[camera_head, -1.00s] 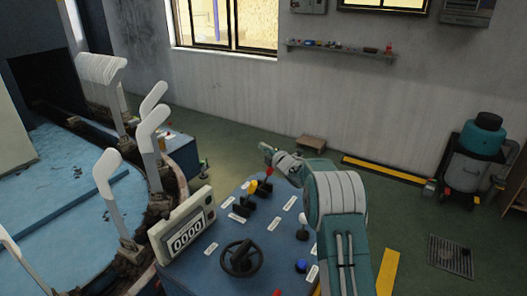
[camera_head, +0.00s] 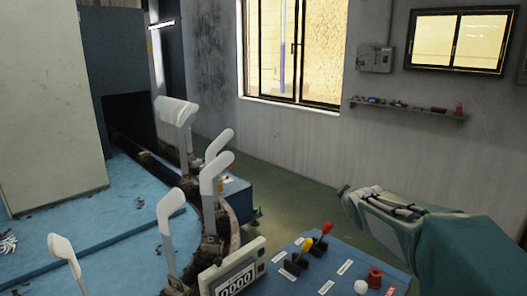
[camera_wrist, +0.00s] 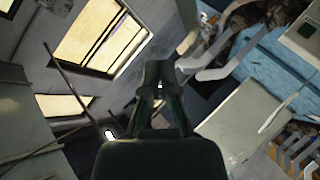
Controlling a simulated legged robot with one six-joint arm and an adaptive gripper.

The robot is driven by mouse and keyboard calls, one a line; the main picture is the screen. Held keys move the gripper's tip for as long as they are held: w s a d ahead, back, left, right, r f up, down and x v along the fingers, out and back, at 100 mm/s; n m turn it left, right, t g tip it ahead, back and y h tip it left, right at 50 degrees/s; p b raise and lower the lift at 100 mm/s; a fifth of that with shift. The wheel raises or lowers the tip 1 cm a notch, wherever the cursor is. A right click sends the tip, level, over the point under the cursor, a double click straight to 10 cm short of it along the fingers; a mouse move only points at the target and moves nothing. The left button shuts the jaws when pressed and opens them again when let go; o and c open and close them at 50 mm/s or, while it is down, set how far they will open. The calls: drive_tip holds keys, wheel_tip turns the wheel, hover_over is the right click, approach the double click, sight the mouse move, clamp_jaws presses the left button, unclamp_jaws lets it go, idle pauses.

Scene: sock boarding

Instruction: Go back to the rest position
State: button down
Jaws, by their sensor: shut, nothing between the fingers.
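My gripper (camera_wrist: 160,72) shows in the wrist view, pointing up the picture. Its two dark fingers are shut with nothing between them. It hangs in free air, apart from everything around it. In the head view my teal arm reaches in from the right edge, above the right side of the blue control panel (camera_head: 318,284). I cannot make out the fingers there. The panel carries a red lever (camera_head: 326,228), a yellow lever (camera_head: 306,245) and a red button (camera_head: 375,277).
White sock forms (camera_head: 213,172) stand along the curved track at left. A counter display (camera_head: 238,277) reading 0000 sits at the panel's left end. A wall shelf (camera_head: 408,109) holds small items. The floor between panel and wall looks clear.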

drive_tip(key=s+a+f+m+g, duration=0.2)
drive_tip(key=s+m, duration=0.1)
drive_tip(key=s, duration=0.8)
drive_tip(key=s+a+f+m+g+y, duration=0.1)
drive_tip(key=s+a+f+m+g, duration=0.1)
drive_tip(key=s, duration=1)
drive_tip(key=s+a+f+m+g, duration=0.2)
drive_tip(key=s+f+m+g, duration=0.1)
drive_tip(key=s, duration=0.9)
drive_tip(key=shift+f+m+y, duration=0.3)
drive_tip(key=shift+f+m, duration=0.1)
